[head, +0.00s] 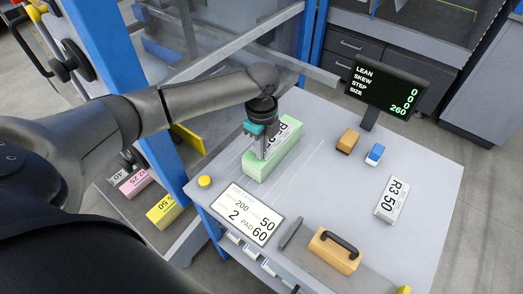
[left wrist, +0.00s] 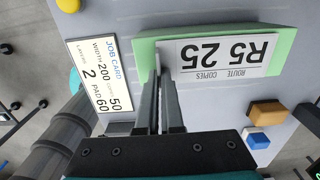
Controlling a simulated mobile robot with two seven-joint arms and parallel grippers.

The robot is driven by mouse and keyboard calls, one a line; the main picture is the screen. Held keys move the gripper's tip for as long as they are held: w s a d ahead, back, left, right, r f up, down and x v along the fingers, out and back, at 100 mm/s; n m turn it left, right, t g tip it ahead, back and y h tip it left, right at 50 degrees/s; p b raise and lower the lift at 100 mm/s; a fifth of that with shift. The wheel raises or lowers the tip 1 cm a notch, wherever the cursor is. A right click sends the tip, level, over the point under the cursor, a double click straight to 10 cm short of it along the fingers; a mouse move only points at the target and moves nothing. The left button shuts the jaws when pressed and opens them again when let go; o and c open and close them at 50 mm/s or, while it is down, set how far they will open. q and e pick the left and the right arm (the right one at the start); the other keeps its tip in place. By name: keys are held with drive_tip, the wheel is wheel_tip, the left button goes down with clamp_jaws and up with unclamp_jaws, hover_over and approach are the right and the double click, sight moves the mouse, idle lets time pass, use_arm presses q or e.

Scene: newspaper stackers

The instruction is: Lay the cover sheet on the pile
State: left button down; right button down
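A white sheet marked R5 25 (left wrist: 222,56) lies flat over the pale green pile (head: 274,164), and green shows around part of it. Whether the sheet touches the pile everywhere is hard to tell. My right gripper is not in view.
A job card (head: 247,213), a yellow button (head: 204,181) and a black-handled orange block (head: 335,250) are on the near side. An orange block (head: 347,141), a blue-and-white block (head: 375,154) and a white R3 50 piece (head: 391,199) lie right. A screen (head: 387,89) stands behind.

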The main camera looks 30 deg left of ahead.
use_arm(q)
drive_tip(key=shift+f, duration=0.15)
drive_tip(key=c, duration=1.1)
unclamp_jaws()
wheel_tip(320, 180, up, 12)
drive_tip(key=p, duration=0.3)
drive_tip(key=shift+r, duration=0.2)
